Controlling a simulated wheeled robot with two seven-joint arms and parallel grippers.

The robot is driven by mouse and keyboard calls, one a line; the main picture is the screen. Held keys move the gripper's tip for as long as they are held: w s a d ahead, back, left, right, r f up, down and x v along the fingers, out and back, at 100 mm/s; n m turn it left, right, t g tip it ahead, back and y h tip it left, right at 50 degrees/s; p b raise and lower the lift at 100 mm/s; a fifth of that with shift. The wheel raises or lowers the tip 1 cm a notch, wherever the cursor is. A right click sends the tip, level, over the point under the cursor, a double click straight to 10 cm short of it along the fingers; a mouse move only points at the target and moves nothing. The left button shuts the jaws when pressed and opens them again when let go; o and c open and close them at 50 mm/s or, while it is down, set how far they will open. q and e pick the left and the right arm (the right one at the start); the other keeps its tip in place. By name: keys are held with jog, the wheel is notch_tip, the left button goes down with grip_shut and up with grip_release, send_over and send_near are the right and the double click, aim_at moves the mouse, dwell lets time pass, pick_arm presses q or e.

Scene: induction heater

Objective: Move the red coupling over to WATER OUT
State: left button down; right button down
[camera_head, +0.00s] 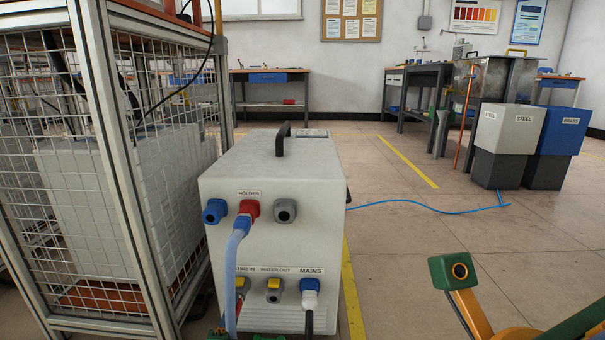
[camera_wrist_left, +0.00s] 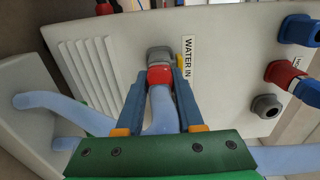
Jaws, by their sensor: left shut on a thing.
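The red coupling (camera_wrist_left: 160,75) is between the blue fingers of my left gripper (camera_wrist_left: 161,88), which is shut on it. It lines up with a grey socket (camera_wrist_left: 158,55) beside the WATER IN label (camera_wrist_left: 187,62); I cannot tell whether it is fully seated. A light-blue hose (camera_wrist_left: 160,108) runs back from it between the fingers. In the head view the coupling is mostly hidden by the hose in front of WATER IN. The WATER OUT socket (camera_head: 274,292), with a yellow tab, is just right of it and looks empty. My right gripper is out of view.
A mesh cage (camera_head: 150,190) stands close on the left.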

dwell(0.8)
pick_arm(q)
jog(key=shift+s, duration=0.3)
jog(key=shift+s+a+p, duration=0.1)
jog(key=shift+s+p, duration=0.55)
jog(key=shift+s, duration=2.05)
